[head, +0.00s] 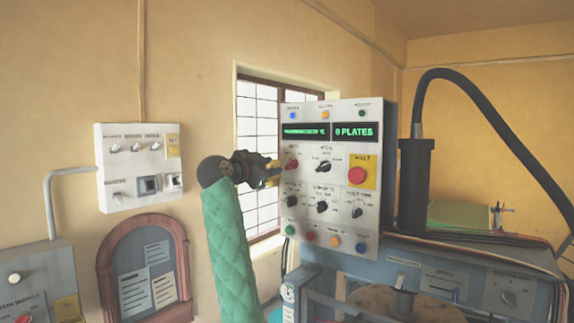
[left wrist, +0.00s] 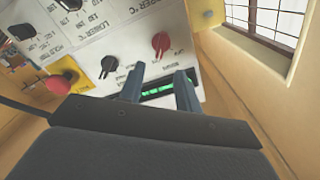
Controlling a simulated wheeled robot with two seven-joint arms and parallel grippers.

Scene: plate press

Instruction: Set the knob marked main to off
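A grey control panel (head: 330,215) stands right of the window, with two green-lit displays and several knobs. A red knob (head: 291,165) sits at its upper left, below the left display; its label is too small to read surely. In the left wrist view the red knob (left wrist: 160,44) appears upside down, just past the fingertips and in line with the gap between them. My left gripper (head: 275,174) is open and empty at the panel's left edge, beside the red knob. In the left wrist view its fingers (left wrist: 158,80) stand apart. My right gripper is out of view.
Black knobs (head: 324,166) and a red stop button (head: 357,175) on a yellow plate share the panel. A row of coloured buttons (head: 334,240) runs along its bottom. A white switch box (head: 140,165) hangs on the left wall. A thick black hose (head: 500,120) arches at right.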

